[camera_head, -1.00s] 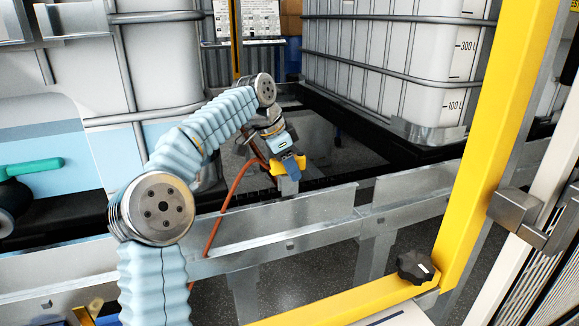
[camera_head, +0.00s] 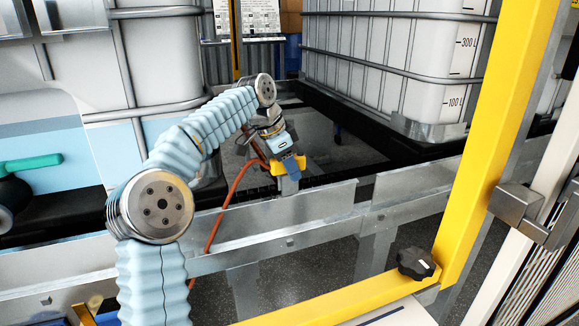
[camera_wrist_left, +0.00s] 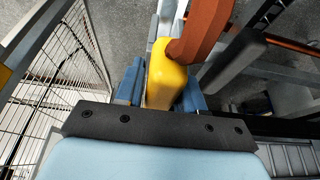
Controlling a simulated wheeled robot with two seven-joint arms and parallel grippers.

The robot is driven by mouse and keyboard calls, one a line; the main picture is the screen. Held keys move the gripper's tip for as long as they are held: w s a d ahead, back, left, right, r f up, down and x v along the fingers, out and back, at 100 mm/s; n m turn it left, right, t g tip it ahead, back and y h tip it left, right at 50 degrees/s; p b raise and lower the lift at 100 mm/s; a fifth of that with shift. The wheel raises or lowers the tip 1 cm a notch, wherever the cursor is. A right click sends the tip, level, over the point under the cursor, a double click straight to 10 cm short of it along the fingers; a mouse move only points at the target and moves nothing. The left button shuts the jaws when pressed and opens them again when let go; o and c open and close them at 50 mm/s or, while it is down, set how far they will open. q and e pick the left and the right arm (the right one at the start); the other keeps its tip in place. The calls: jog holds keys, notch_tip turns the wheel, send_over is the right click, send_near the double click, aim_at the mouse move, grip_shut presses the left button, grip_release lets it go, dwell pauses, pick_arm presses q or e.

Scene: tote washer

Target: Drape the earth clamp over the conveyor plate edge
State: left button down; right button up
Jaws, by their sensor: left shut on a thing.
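The earth clamp (camera_head: 279,168) has a yellow body, a grey lower part and an orange cable. My left gripper (camera_head: 291,163) is shut on it, with blue fingers on both sides of the yellow body. The clamp (camera_wrist_left: 165,80) and the fingers also show in the left wrist view. The conveyor plate (camera_head: 290,216) is a bare metal strip across the middle of the head view. The clamp's grey part hangs at the plate's upper edge. I cannot tell whether it straddles or touches that edge. My right gripper is not in view.
A yellow frame (camera_head: 495,130) with a black knob (camera_head: 415,264) stands at the right front. Caged white tanks (camera_head: 400,60) stand behind. The orange cable (camera_head: 228,203) hangs down across the plate. A green handle (camera_head: 35,166) is at the left.

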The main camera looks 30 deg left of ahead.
pick_arm(q)
jog(key=shift+f+b, duration=0.7)
jog(key=shift+f, duration=0.35)
jog(key=shift+f, duration=0.1)
jog(key=shift+f, duration=0.45)
jog(key=shift+b, duration=0.3)
jog(key=shift+f+b, duration=0.55)
jog(key=shift+f, duration=0.35)
jog(key=c, duration=0.6)
grip_release()
